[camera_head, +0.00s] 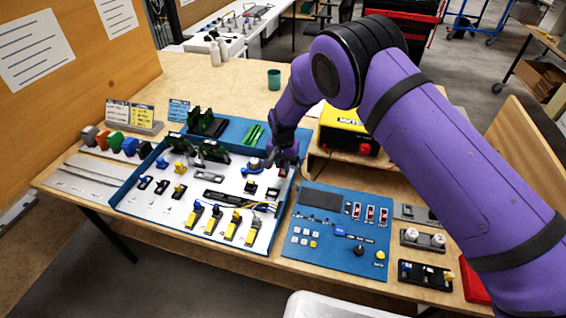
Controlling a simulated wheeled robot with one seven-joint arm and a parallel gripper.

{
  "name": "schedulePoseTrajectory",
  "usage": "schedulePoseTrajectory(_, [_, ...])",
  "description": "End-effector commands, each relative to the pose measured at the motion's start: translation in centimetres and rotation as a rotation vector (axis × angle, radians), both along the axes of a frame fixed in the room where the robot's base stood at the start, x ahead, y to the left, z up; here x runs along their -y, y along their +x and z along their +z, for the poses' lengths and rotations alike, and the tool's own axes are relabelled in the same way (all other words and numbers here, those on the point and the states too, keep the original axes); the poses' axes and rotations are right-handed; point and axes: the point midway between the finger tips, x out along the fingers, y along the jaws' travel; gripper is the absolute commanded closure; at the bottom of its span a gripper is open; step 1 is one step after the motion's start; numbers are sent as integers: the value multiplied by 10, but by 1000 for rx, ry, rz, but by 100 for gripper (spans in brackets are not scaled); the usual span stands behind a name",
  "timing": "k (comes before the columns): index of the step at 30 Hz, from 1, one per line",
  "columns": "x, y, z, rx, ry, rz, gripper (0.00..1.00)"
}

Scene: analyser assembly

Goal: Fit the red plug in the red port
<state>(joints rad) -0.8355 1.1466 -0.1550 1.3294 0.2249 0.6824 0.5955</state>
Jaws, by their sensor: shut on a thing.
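My gripper (281,160) is at the end of the purple arm, low over the right back part of the white board (150,207) in the blue-edged tray. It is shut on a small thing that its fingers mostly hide. A small patch of red (283,172) shows right at the fingertips, which fits the red plug, but its shape is not clear. I cannot make out the red port, nor whether the plug touches anything. Small black, blue and yellow connectors stand on the board around the gripper.
A blue panel (312,262) with buttons and red switches lies right of the tray. A yellow box (345,125) with a red knob stands behind it. Coloured blocks (115,142) line the left side. A green cup (274,79) stands at the back, where the table is mostly clear.

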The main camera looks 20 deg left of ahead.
Motion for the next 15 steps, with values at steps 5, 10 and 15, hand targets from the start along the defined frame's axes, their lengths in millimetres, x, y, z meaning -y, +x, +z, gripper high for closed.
schedulePoseTrajectory(5, [0, 0, -5, 0, -1, 0, 100])
schedulePoseTrajectory(10, [0, 0, -9, -1, -1, 0, 100])
schedulePoseTrajectory(15, [0, 0, -13, -1, -1, 0, 100])
